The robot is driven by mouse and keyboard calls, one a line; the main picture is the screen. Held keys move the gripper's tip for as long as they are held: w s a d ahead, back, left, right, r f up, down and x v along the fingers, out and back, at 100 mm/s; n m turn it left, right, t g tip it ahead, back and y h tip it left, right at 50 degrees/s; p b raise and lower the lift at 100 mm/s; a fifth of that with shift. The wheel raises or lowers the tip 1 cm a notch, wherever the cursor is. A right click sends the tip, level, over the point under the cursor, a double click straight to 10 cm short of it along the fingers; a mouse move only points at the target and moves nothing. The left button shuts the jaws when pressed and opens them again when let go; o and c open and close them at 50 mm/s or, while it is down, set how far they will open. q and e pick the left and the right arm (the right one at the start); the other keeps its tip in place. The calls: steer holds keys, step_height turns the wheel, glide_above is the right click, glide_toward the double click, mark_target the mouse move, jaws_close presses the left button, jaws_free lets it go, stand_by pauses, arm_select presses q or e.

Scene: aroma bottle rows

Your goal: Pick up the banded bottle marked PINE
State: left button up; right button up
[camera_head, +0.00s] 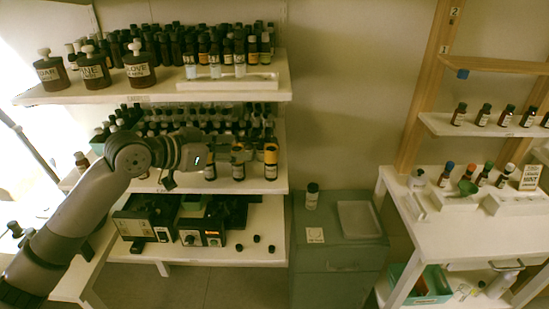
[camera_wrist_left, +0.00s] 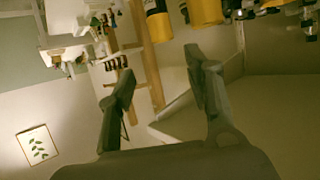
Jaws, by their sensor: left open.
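Bottles with yellow-orange bands stand at the front of the middle shelf, one (camera_head: 238,163) beside another (camera_head: 270,162), with a third (camera_head: 211,170) partly behind my left gripper. Their lettering is too small to read, so I cannot tell which is PINE. A large brown jar (camera_head: 94,71) on the top shelf has a label reading "INE"; no coloured band shows on it. My left gripper (camera_wrist_left: 160,70) is open and empty. In the head view it is just left of the banded bottles. Two yellow-banded bottles (camera_wrist_left: 158,22) (camera_wrist_left: 206,11) show at the top of the left wrist view, beyond the fingertips.
Rows of small dark bottles (camera_head: 200,118) stand behind on the middle shelf. The top shelf (camera_head: 150,94) hangs close above the arm. Black devices (camera_head: 200,234) sit on the lower shelf. A grey cabinet (camera_head: 340,265) and a white bench (camera_head: 460,232) stand to the right.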

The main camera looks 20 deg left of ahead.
arm_select(q)
steer(key=p, duration=0.2)
glide_toward(269, 149)
steer(key=w+d, duration=0.3)
steer(key=shift+w+d+f, duration=0.1)
steer(key=shift+w+f, duration=0.5)
steer(key=shift+f, duration=0.2)
steer(key=p+x, duration=0.2)
steer(key=x, duration=0.2)
steer(key=shift+w+f+p, duration=0.25)
steer(key=shift+w+p, duration=0.05)
steer(key=shift+p, duration=0.1)
steer(key=shift+w+d+f, duration=0.1)
steer(key=shift+w+f, duration=0.15)
steer(key=shift+w, duration=0.05)
steer(key=shift+s, duration=0.1)
jaws_close()
